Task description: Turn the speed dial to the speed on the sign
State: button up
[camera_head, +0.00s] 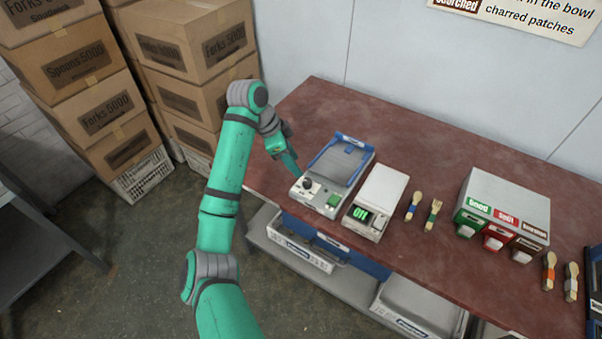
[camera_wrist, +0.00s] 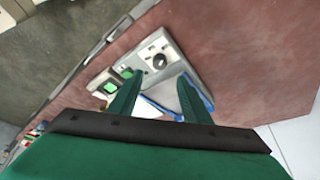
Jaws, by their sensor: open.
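The speed dial is a dark round knob (camera_head: 308,184) on the light grey front panel of the press (camera_head: 341,160), at the panel's left end. In the wrist view the dial (camera_wrist: 159,61) shows ahead of my fingers, on a pale plate. A green button (camera_head: 333,201) sits to its right on the same panel. My gripper (camera_head: 296,171) is beside the left edge of the press, close to the dial. In the wrist view its two green fingers (camera_wrist: 157,97) are apart with nothing between them. No speed number can be read on the dial.
A white scale (camera_head: 378,197) with a green display stands right of the press. A spoon (camera_head: 414,204) and fork (camera_head: 434,214) lie beyond it, then a three-part dispenser (camera_head: 505,209). A wall sign (camera_head: 519,16) is cut off at the top. Boxes (camera_head: 103,107) stand left.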

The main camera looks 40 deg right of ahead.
aim_at(307, 181)
jog(key=x, duration=0.9)
jog(key=shift+s+d+f, duration=0.1)
jog(key=shift+s+f, duration=0.05)
jog(key=c, duration=1)
